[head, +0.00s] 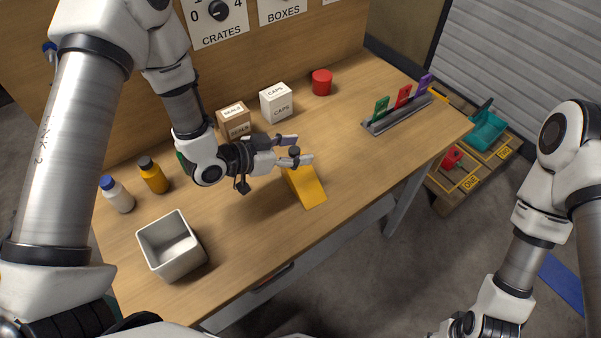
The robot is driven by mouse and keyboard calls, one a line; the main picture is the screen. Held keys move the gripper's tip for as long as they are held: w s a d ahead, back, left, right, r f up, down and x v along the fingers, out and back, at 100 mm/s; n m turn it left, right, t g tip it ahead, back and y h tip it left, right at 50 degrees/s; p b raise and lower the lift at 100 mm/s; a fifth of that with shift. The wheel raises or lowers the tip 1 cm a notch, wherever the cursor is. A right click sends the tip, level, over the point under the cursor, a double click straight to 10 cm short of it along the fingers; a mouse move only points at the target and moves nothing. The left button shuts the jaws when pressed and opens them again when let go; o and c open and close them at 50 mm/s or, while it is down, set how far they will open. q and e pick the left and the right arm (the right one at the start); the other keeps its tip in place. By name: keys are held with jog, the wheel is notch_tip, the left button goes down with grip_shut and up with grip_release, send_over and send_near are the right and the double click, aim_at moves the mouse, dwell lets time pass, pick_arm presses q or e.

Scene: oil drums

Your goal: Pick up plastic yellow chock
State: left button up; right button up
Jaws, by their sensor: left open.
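The yellow chock (307,188) is a wedge-shaped block on the wooden workbench, right of centre near the front. My left gripper (302,151) is open, with its two fingers pointing right, and appears above the chock's back end. It hides part of the chock's upper end. I cannot tell whether a finger touches it. My right arm shows at the right edge, away from the bench, and its gripper is not in view.
A white open bin (171,246) stands at the front left, with a white bottle (117,196) and an orange bottle (153,176) behind it. SEALS box (234,119), CAPS box (277,103) and red cylinder (322,82) stand at the back. A card rack (397,116) is right.

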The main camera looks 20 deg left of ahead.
pick_arm(q)
jog(key=shift+s+a, duration=0.1)
grip_shut()
jog(key=shift+r, duration=0.15)
